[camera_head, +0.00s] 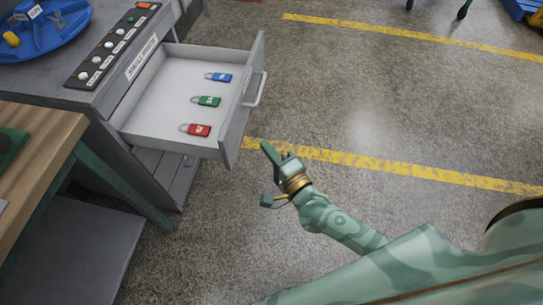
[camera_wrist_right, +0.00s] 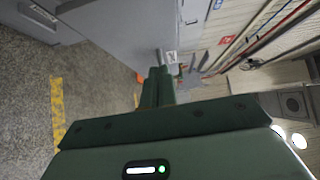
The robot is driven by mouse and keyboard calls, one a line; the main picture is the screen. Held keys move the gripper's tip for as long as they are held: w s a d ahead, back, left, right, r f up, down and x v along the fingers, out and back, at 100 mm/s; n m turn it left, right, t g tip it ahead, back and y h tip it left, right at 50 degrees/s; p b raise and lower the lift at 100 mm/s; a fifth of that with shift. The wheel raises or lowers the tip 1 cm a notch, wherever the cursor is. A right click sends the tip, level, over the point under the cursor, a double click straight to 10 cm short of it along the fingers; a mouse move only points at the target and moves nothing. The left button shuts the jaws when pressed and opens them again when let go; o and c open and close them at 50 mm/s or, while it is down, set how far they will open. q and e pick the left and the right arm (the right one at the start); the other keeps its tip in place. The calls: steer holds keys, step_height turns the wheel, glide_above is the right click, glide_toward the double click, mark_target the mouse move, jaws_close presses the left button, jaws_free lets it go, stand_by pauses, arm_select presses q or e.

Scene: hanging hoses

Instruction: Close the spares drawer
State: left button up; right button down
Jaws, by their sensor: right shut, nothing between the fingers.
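The spares drawer (camera_head: 243,100) is pulled well out of the grey cabinet (camera_head: 115,80), its front facing right with a pale bar handle (camera_head: 257,92). Inside lie a blue padlock (camera_head: 221,77), a green padlock (camera_head: 208,101) and a red padlock (camera_head: 198,129), spread apart. My right gripper (camera_head: 268,150) is shut and empty, just right of the drawer front's near end. It looks apart from the drawer, though the depth gap is hard to judge. Its closed fingers also show in the right wrist view (camera_wrist_right: 157,88), pointing towards grey surfaces. My left gripper is not in view.
A panel of buttons (camera_head: 112,45) and a blue round tray (camera_head: 45,28) sit on the cabinet top. A wooden bench (camera_head: 40,135) stands at the left. The floor right of the drawer is clear, with yellow lines (camera_head: 400,170).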

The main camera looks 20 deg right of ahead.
mark_target(235, 124)
steer(key=w+a, duration=0.1)
steer(key=w, duration=0.1)
steer(key=w+a+b, duration=0.1)
steer(key=w, duration=0.1)
steer(key=w+a, duration=0.1)
steer(key=w, duration=0.1)
steer(key=shift+w+a+f+b, duration=0.2)
steer(key=shift+w+b, duration=0.1)
steer(key=shift+b, duration=0.1)
steer(key=shift+w+a+r, duration=0.1)
steer(key=shift+w+a, duration=0.25)
steer(key=shift+a, duration=0.1)
steer(key=shift+a, duration=0.1)
